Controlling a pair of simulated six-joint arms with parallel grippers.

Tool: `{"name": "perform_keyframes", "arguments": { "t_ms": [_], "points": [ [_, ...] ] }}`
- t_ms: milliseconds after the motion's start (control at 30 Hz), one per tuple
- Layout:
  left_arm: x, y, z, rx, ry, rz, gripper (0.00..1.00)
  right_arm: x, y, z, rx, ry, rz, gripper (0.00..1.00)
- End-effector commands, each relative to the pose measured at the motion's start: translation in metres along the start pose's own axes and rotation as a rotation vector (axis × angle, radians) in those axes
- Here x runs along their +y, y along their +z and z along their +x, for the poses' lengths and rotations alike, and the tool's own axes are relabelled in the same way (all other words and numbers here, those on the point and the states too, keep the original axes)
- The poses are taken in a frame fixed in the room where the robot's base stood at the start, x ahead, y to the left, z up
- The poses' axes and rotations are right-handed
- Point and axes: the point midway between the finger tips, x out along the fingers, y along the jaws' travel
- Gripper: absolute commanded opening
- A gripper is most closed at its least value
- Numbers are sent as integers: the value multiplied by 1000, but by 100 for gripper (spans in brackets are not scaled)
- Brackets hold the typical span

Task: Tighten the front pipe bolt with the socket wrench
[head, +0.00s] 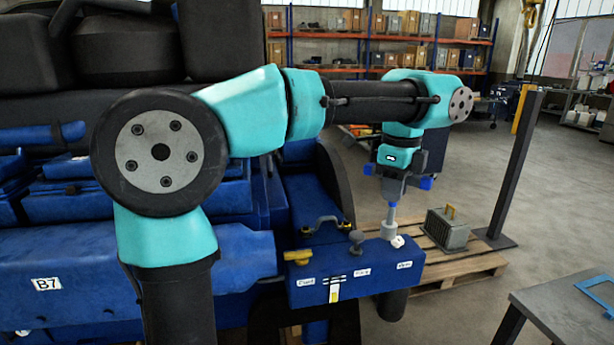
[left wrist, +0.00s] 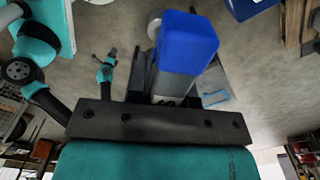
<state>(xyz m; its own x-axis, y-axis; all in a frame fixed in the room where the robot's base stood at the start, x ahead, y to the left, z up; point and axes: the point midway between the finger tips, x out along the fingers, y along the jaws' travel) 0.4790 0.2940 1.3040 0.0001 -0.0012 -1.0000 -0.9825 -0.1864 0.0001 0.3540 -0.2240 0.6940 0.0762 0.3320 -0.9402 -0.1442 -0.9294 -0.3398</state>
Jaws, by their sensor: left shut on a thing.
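My left gripper (head: 393,196) points down over the right end of the blue engine block (head: 340,285). It is shut on the socket wrench (head: 388,229), whose pale grey upright end reaches the block's top by a small white piece (head: 398,242). I cannot tell whether the wrench sits on a bolt, and the front pipe bolt cannot be made out.
A grey box (head: 446,229) sits on a wooden pallet (head: 470,262) behind. A grey table (head: 570,308) stands front right.

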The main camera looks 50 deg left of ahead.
Motion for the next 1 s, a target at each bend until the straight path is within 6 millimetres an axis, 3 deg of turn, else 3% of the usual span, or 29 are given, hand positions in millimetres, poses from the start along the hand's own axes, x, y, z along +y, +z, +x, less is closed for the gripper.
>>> {"name": "perform_keyframes", "arguments": {
  "t_ms": [167,367,700,1000],
  "points": [
    [-21,18,4,5,3,67,0,0,0,0,0,0,0,43],
    [-61,59,16,15,4,227,0,0,0,0,0,0,0,43],
    [-120,157,48,21,-1,535,0,0,0,0,0,0,0,43],
    [-150,259,85,12,-2,807,0,0,0,0,0,0,0,43]
  ]
}}
